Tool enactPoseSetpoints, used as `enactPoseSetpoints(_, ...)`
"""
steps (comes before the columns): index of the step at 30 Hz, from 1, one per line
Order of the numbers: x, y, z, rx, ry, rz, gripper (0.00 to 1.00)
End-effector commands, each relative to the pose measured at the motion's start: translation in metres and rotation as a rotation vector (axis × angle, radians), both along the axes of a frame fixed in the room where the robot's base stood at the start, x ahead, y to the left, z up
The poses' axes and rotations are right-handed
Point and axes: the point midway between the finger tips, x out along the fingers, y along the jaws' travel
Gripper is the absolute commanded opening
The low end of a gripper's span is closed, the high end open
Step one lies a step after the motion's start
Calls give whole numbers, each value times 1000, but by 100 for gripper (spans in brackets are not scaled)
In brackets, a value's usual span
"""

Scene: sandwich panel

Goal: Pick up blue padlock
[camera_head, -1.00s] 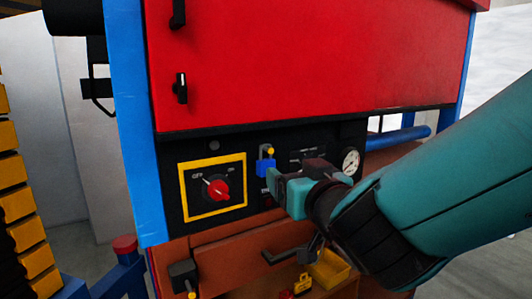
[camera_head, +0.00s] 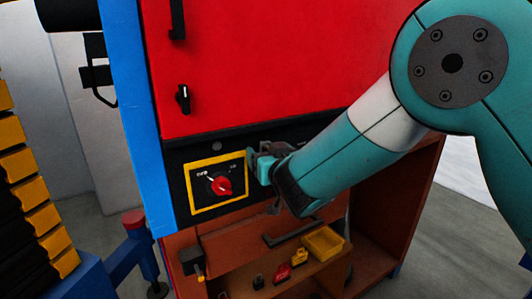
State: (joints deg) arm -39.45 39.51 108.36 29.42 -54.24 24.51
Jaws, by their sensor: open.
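My gripper (camera_head: 254,163) is open in the head view, at the black control panel (camera_head: 215,150) just right of the yellow-framed red rotary switch (camera_head: 222,186). The blue padlock cannot be made out now. The gripper covers the part of the panel where a small blue thing with a yellow top showed before. I cannot tell whether the jaws are around it or touching it.
A red door (camera_head: 265,65) is above the panel. Below, a shelf holds a yellow bin (camera_head: 323,243), a red padlock-like piece (camera_head: 282,273), a yellow one (camera_head: 299,257) and a dark one. A black handle (camera_head: 290,232) juts out above them.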

Motion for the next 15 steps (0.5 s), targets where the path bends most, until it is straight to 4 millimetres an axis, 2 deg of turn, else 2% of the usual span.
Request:
enactPoseSetpoints(6,1,0,-1,1,0,0,78)
enactPoseSetpoints(13,0,1,-1,1,0,1,25)
enactPoseSetpoints(15,0,1,0,1,-1,1,22)
